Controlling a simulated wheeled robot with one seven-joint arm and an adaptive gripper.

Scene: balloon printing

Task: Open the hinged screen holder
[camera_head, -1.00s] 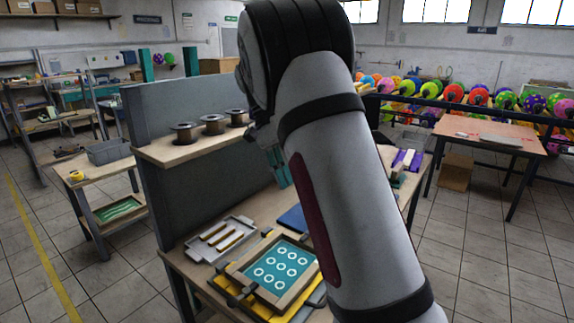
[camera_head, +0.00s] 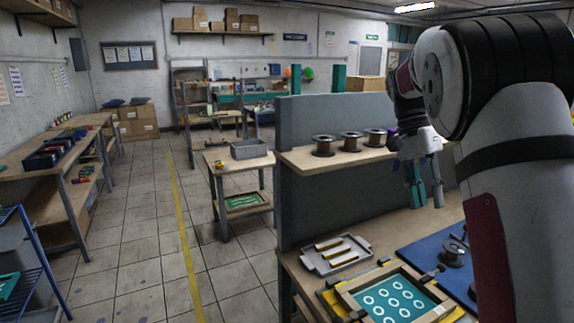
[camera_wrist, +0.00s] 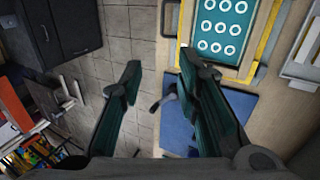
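The screen holder (camera_head: 396,299) lies flat at the front of the workbench, a wooden frame around a teal screen with white rings, over a yellow base. Its lower part is cut off by the head view's edge. It also shows at the top of the wrist view (camera_wrist: 223,32). My gripper (camera_head: 426,192) hangs over the bench, above and behind the holder, its teal fingers pointing down. In the wrist view the fingers (camera_wrist: 160,64) are spread with nothing between them. The gripper is apart from the holder.
A grey tray with wooden-handled tools (camera_head: 336,255) sits left of the holder. A blue mat (camera_head: 425,250) with a dark spool-like piece (camera_head: 453,252) lies to its right. Spools (camera_head: 350,142) stand on a shelf (camera_head: 300,160) behind. The aisle floor at left is clear.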

